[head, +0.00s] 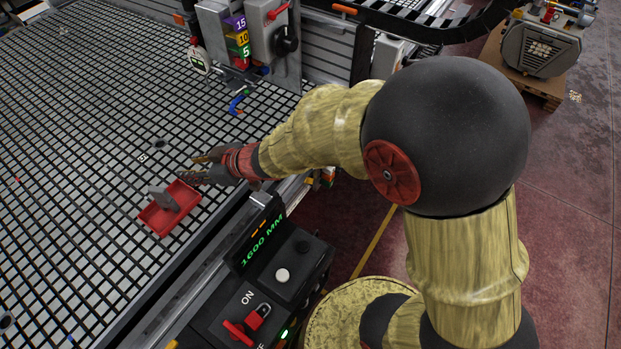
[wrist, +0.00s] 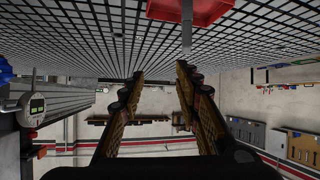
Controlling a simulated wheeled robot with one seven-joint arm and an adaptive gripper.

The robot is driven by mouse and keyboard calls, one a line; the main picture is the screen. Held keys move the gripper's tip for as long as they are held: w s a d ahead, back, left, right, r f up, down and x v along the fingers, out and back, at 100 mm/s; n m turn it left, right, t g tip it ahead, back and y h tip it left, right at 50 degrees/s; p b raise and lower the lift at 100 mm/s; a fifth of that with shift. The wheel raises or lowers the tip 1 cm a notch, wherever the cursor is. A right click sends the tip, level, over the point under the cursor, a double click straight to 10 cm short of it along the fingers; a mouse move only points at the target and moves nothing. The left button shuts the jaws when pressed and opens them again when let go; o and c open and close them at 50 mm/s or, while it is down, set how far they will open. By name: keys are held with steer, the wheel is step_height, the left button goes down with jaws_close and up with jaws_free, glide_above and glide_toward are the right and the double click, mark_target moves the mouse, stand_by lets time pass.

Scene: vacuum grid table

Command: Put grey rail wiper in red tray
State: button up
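The red tray (head: 185,217) lies on the grid table, just beyond my gripper's fingertips in the head view. The grey rail wiper (head: 163,198) is at the tray and appears to stand up from inside it; its base is hard to make out. In the wrist view the red tray (wrist: 165,10) is at the top edge, partly cut off, with the grey wiper (wrist: 187,38) reaching down from it.
A control box (head: 285,275) with a red switch stands at the table's front edge. A blue curved item (head: 237,104) lies on the grid farther back, near a gauge unit (head: 200,60) and coloured number tags. The grid left of the tray is largely clear.

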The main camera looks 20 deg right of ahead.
steer(key=s+d+r+m+t+h, duration=0.15)
steer(key=d+r+m+h, duration=0.35)
steer(key=d, duration=0.6)
steer(key=s+d+r+m+t+h, duration=0.1)
steer(key=s+d+r+h, duration=0.2)
steer(key=d+r, duration=0.55)
steer(key=s+d+m+g, duration=0.2)
steer(key=s, duration=0.9)
steer(key=s+d+m+g, duration=0.1)
steer(key=s+d+g, duration=0.1)
steer(key=s, duration=0.9)
steer(key=shift+d+f+m+g, duration=0.35)
steer(key=shift+m+g, duration=0.05)
steer(key=shift+g, duration=0.25)
